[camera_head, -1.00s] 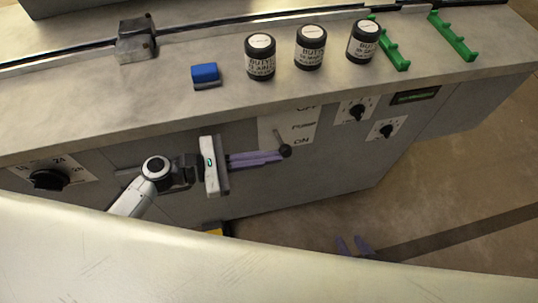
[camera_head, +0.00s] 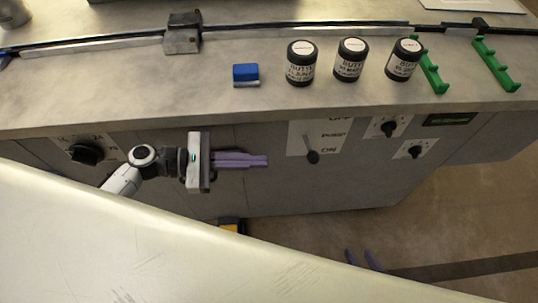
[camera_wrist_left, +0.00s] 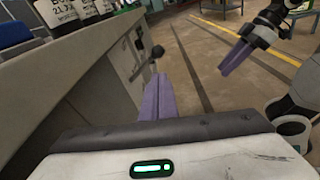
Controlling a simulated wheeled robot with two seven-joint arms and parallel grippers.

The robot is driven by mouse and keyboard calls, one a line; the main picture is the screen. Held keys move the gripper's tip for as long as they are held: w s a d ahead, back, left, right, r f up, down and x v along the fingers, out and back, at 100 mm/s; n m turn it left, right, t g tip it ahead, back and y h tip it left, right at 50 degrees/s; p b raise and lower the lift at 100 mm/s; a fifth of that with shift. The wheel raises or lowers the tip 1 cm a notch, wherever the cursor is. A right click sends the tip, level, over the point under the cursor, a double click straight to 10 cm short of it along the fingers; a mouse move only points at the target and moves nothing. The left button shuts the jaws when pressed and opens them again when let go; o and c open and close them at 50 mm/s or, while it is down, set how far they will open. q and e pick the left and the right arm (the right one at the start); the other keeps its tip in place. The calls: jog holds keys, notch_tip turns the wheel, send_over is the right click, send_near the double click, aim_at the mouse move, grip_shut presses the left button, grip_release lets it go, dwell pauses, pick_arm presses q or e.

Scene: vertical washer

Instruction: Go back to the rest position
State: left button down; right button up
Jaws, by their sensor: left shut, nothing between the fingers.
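In the head view, my left gripper (camera_head: 266,161) is in front of the machine's front panel, its purple fingers shut together and empty, pointing right. The black-knobbed lever (camera_head: 312,157) on the white label plate is a short way right of the fingertips, with a visible gap. In the left wrist view, the shut fingers (camera_wrist_left: 158,85) point forward and the lever's knob (camera_wrist_left: 157,50) shows beyond them.
On the worktop (camera_head: 120,95) stand three black jars (camera_head: 350,60), a blue block (camera_head: 245,75) and green racks (camera_head: 495,65). Dials (camera_head: 85,152) sit on the front panel. The floor (camera_head: 450,230) at right is open.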

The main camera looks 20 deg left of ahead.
pick_arm(q)
jog(key=s+f+m+y, duration=0.3)
jog(key=f+m, duration=0.1)
jog(key=f, duration=0.3)
jog(key=s+f+m+y, duration=0.3)
jog(key=s+f+m, duration=0.1)
jog(key=f, duration=0.3)
jog(key=s+a+m+t+y, duration=0.1)
jog(key=m+y, duration=0.1)
jog(key=m, duration=0.3)
jog(key=s+a+m+y, duration=0.1)
jog(key=m+y, duration=0.1)
jog(key=m, duration=0.2)
jog(key=s+a+f+m+t+y, duration=0.1)
jog(key=s+m+y, duration=0.1)
jog(key=m, duration=0.3)
jog(key=shift+a+m+t+y, duration=0.25)
jog(key=shift+m+t+y, duration=0.05)
jog(key=shift+s, duration=0.1)
